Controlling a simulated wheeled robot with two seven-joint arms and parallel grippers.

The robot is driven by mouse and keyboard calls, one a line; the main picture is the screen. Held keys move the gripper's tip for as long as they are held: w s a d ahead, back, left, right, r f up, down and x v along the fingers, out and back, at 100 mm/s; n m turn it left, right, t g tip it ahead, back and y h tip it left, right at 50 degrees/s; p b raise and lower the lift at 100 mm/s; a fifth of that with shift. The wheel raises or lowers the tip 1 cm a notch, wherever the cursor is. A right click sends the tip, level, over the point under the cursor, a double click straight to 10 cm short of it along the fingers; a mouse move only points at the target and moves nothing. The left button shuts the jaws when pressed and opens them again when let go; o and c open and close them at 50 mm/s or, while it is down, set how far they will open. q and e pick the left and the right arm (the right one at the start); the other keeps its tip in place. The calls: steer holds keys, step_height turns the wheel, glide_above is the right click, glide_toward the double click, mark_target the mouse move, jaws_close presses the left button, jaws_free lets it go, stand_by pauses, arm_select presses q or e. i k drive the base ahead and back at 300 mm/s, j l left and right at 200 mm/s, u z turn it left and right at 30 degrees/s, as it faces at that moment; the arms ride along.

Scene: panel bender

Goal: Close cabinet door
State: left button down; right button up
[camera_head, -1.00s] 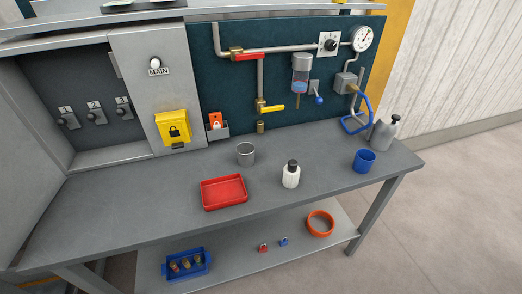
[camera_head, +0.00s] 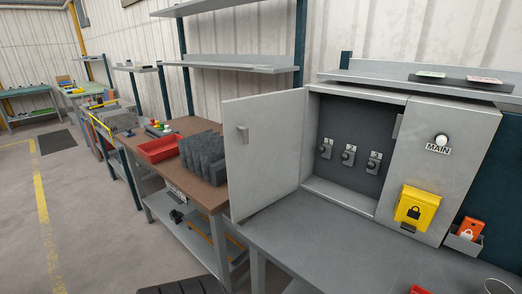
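The grey cabinet (camera_head: 390,101) stands at the back of the grey workbench. Its door (camera_head: 265,155) is hinged on the left and stands wide open, swung out to the left. A small handle (camera_head: 242,133) sits on the door near its free left edge. Inside the open compartment are three dark rotary switches (camera_head: 348,155) in a row. To the right, a fixed panel carries a MAIN lamp (camera_head: 441,141) and a yellow lock box (camera_head: 417,207). Neither gripper shows in the view.
The grey bench top (camera_head: 325,248) is clear in front of the cabinet. To the left, a brown-topped table (camera_head: 203,190) holds a red tray (camera_head: 160,148) and dark grey upright pieces (camera_head: 205,158). A shelf (camera_head: 430,84) runs above the cabinet. Open floor lies at the far left.

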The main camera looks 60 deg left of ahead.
mark_target(261, 172)
steer(key=j, duration=0.6)
steer(key=k+j+z, duration=0.1)
steer(key=j, duration=1.1)
steer(key=k+j+z, duration=0.1)
steer(key=j, duration=0.45)
steer(key=k+j, duration=0.15)
steer(key=j, duration=0.45)
steer(key=k+j+z, duration=0.1)
steer(key=j, duration=0.5)
